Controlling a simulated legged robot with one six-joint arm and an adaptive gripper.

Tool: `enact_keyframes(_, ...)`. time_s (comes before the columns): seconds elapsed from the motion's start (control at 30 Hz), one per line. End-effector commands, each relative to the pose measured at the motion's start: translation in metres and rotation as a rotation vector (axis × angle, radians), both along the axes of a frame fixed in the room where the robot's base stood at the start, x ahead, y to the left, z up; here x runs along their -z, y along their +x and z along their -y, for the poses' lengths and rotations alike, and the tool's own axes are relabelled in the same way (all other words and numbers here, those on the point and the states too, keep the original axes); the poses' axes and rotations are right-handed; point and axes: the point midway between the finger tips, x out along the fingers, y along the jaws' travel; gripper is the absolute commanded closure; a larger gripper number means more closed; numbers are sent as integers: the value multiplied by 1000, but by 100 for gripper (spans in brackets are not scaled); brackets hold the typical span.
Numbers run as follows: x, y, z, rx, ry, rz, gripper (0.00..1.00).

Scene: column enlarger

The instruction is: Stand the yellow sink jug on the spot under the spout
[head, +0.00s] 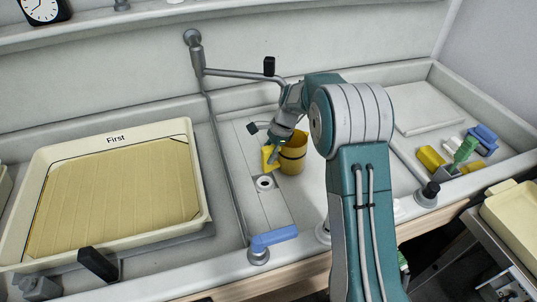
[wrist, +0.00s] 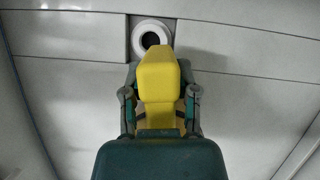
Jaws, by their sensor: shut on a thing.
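The yellow jug (head: 293,158) is in the middle of the sink in the head view, upright, with a dark band around it. Its handle (head: 268,158) points left. My gripper (head: 274,148) is shut on the handle; I cannot tell whether the jug's base touches the sink floor. In the wrist view the yellow handle (wrist: 158,82) sits between the fingers of my gripper (wrist: 160,118), and the jug's body is mostly hidden. A grey spout pipe (head: 235,74) reaches right from the wall above the sink; its end is hidden behind my arm. No marked spot is clear.
A round drain (head: 265,183) lies just in front of the jug and shows in the wrist view (wrist: 151,38). A large cream tray marked "First" (head: 200,190) stands left. Small coloured items (head: 465,148) lie right.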

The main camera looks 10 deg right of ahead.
Motion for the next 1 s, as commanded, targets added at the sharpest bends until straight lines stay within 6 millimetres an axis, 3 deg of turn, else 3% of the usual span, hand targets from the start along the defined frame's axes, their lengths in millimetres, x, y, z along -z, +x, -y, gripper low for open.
enact_keyframes(1.0, 8, 0, 0, 0, 0, 0, 100)
